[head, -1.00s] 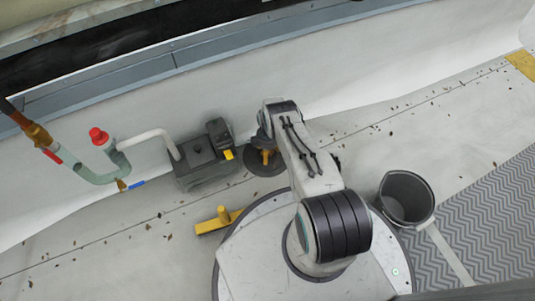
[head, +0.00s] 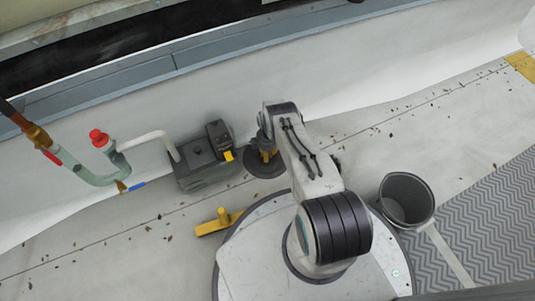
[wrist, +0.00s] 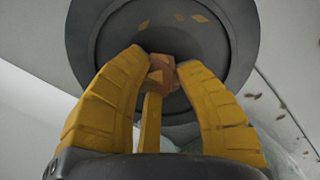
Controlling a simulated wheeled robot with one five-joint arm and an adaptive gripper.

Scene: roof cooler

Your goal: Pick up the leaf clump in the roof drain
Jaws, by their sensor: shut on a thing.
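The leaf clump (wrist: 162,74) is a small orange-brown, blocky piece between my yellow fingers in the wrist view. My gripper (wrist: 162,80) is shut on it, with the fingers curving in from both sides. The round dark grey roof drain (wrist: 84,48) lies behind the fingertips, with a few tan leaf bits on its inner surface. In the head view, my gripper (head: 267,157) points down over the drain (head: 254,170), and my arm hides part of it. The clump cannot be made out in the head view. I cannot tell whether it still touches the drain.
A grey pump box (head: 202,165) with a pale hose stands left of the drain, near a pipe with a red cap (head: 98,138). A yellow-headed tool (head: 214,224) lies in front. A grey bucket (head: 405,200) stands at right beside a ridged walkway mat (head: 490,215). Loose leaves dot the roof.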

